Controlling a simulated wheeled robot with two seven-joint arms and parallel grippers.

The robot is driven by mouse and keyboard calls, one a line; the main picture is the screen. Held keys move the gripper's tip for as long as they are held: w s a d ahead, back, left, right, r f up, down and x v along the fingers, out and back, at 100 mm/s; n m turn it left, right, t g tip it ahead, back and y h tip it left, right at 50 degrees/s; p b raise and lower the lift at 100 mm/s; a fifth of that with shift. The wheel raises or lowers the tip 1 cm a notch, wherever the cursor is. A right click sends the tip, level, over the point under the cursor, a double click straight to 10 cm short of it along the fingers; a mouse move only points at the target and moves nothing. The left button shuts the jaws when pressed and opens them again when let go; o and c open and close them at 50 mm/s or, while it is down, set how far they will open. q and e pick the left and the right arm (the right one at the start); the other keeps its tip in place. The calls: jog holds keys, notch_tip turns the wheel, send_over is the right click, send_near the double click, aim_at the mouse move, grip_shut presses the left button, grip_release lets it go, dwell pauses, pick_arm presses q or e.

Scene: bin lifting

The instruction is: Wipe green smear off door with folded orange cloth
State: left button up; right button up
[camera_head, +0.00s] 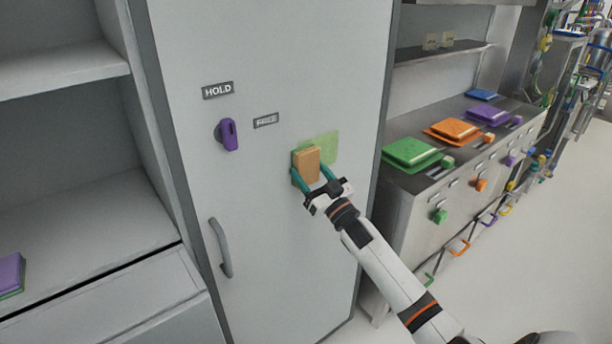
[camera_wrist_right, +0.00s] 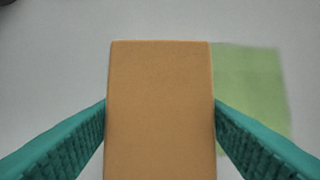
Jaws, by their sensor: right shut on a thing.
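The folded orange cloth (camera_head: 307,164) is a small tan-orange block between the teal fingers of my right gripper (camera_head: 314,177). My right gripper is shut on it, and the wrist view shows a finger on each side of the cloth (camera_wrist_right: 160,110). The green smear (camera_head: 326,146) is a pale green patch on the grey door (camera_head: 290,250). The cloth covers part of the smear's left side. In the wrist view the smear (camera_wrist_right: 250,90) shows to the right of the cloth. I cannot tell whether the cloth touches the door. My left gripper is out of view.
The door has a purple knob (camera_head: 228,134), HOLD and FREE labels, and a curved handle (camera_head: 221,247). Open shelves with a purple item (camera_head: 11,273) are at left. A counter (camera_head: 405,184) at right bears green, orange, purple and blue items. The floor at right is clear.

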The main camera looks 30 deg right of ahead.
aim_at(338, 147)
jog(key=shift+d, duration=1.05)
jog(key=shift+w+d+b, duration=0.15)
jog(key=shift+d+b, duration=0.15)
jog(key=shift+d, duration=0.6)
jog(key=shift+w+d+b, duration=0.15)
jog(key=shift+d+b, duration=0.15)
jog(key=shift+d, duration=0.55)
jog(key=shift+w+d+b, duration=0.15)
jog(key=shift+d+b, duration=0.5)
jog(key=shift+d, duration=1)
jog(key=shift+w+d+b, duration=0.1)
jog(key=shift+d+b, duration=0.5)
jog(key=shift+d, duration=1.05)
